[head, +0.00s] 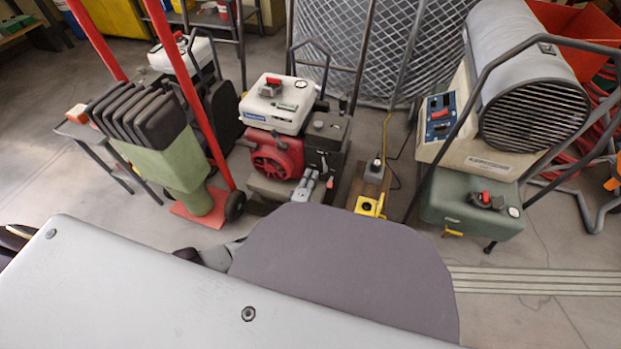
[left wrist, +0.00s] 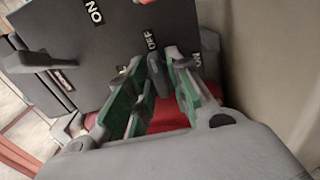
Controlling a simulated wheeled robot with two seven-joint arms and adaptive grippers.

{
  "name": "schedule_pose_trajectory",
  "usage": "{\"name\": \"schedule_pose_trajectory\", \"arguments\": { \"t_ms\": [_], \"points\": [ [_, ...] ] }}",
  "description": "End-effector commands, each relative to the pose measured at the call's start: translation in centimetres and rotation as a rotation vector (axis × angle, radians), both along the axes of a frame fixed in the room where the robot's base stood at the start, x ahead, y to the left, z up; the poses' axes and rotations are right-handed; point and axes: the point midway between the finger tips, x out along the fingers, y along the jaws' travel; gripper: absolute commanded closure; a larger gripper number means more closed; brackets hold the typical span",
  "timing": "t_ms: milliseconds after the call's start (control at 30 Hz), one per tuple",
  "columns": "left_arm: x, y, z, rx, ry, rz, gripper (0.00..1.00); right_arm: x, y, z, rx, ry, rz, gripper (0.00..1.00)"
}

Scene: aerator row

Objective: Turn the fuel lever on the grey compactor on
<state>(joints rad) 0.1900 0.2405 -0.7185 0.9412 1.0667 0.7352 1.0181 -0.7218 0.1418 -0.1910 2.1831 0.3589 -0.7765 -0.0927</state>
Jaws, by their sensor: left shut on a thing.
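The grey compactor (head: 325,140), with a white tank (head: 280,103) and a red engine cover (head: 275,158), stands in the middle of the head view. My left gripper (head: 313,182) is low at its front right. In the left wrist view its green-padded fingers (left wrist: 158,75) are shut on a small grey lever (left wrist: 155,72). My right gripper is not in view.
A heater (head: 530,90) on a green tank (head: 470,212) stands at right. My arm covers the lower foreground.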

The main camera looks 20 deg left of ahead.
Motion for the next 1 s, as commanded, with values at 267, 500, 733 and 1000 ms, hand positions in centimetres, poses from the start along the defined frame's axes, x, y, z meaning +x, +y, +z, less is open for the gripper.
{"name": "schedule_pose_trajectory", "arguments": {
  "t_ms": [267,500,733,1000],
  "points": [
    [-0.06,0.01,-0.06,0.048,0.0,0.0,1.0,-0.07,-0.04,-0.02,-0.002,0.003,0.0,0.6],
    [-0.08,0.01,-0.09,0.173,-0.003,0.001,1.0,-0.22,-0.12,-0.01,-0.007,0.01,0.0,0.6],
    [-0.02,0.05,-0.03,0.363,-0.009,0.002,1.0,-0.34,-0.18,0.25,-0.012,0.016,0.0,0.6],
    [0.05,0.11,0.04,0.62,-0.018,0.002,1.0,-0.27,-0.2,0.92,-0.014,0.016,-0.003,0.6]
  ]
}}
